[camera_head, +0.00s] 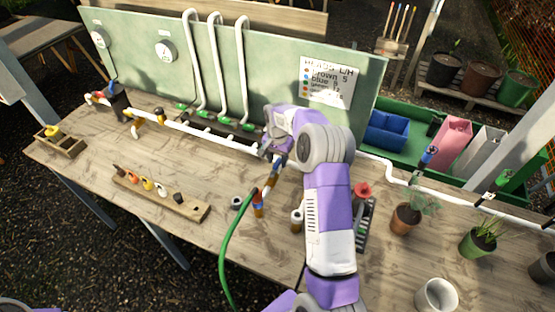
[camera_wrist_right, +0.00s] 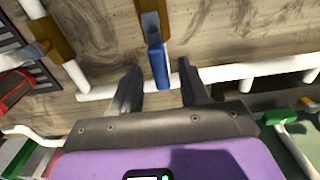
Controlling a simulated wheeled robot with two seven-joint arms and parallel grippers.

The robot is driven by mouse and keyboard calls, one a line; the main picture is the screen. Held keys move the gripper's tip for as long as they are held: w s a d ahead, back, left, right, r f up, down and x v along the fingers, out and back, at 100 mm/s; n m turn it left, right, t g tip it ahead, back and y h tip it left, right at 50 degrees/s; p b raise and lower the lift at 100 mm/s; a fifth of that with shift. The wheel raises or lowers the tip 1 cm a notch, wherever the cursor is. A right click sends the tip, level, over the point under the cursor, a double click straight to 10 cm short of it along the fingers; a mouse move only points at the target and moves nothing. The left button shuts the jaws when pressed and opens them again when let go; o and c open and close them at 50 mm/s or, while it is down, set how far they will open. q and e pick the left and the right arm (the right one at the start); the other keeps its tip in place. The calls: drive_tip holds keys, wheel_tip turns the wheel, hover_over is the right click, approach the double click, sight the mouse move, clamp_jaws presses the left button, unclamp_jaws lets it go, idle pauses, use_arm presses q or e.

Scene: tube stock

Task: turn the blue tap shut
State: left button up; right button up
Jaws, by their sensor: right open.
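The blue tap's handle (camera_wrist_right: 158,66) is a flat blue lever in the right wrist view, lying over the white pipe. In the head view a small blue part (camera_head: 278,161) shows just below my right gripper (camera_head: 275,148), mostly hidden by the hand and arm. My right gripper's two dark fingers (camera_wrist_right: 160,82) are open. The near end of the blue lever lies between them in the picture, with a gap on each side; I cannot tell whether they are level with it. My left gripper is not in view.
A white pipe (camera_head: 205,134) runs along the bench (camera_head: 130,210) below a green board (camera_head: 125,55). A green hose (camera_head: 224,255) curves over the front edge. A wooden rack (camera_head: 155,197) lies front left; a potted plant (camera_head: 405,218) stands to the right.

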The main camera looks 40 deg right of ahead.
drive_tip(key=shift+f, duration=0.1)
drive_tip(key=shift+c, duration=0.2)
clamp_jaws()
drive_tip(key=shift+s+d, duration=0.1)
